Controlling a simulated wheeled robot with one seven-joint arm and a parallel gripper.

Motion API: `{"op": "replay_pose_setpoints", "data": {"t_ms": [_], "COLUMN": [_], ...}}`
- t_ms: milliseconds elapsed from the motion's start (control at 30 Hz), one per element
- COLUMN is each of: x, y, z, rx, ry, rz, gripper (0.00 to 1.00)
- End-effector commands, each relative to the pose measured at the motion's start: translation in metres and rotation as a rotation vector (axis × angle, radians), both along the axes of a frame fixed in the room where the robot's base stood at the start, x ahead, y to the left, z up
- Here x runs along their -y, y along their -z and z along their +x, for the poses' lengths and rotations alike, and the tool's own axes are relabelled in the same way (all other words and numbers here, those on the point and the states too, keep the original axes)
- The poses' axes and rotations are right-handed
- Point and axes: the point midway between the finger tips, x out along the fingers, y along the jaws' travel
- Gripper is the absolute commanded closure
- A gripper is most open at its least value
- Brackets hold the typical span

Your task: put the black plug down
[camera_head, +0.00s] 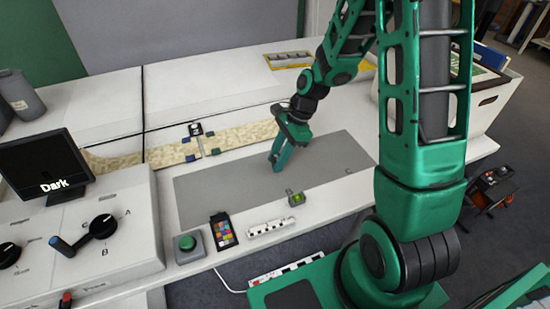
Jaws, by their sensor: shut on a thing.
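My gripper (276,166) points down over the grey mat (205,192) in the middle of the white worktop. Its green fingers look closed together. I cannot make out the black plug in this view; whatever is between the fingertips is hidden or too small to see. I cannot tell whether the fingertips touch the mat.
A green button box (187,247), a colour card (223,231), a black-and-white scale bar (271,228) and a small green-yellow block (297,199) line the front. A beige strip (240,135) lies behind the mat. A control console (125,225) stands left, a white box (490,108) right.

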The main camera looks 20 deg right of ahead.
Motion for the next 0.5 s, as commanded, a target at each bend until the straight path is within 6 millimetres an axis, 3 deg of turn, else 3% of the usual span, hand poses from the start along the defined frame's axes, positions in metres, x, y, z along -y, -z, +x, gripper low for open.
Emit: {"op": "replay_pose_setpoints", "data": {"t_ms": [100, 133, 200, 500], "x": [-0.0001, -0.0001, -0.0001, -0.0007], "y": [0.0019, 0.0023, 0.002, 0.0013], "z": [-0.0001, -0.0001, 0.0, 0.0001], "rx": [-0.001, -0.001, 0.0, 0.0], "ry": [0.0, 0.0, 0.0, -0.001], "rz": [0.0, 0.0, 0.0, 0.0], "gripper": [0.99, 0.7, 0.54, 0.54]}}
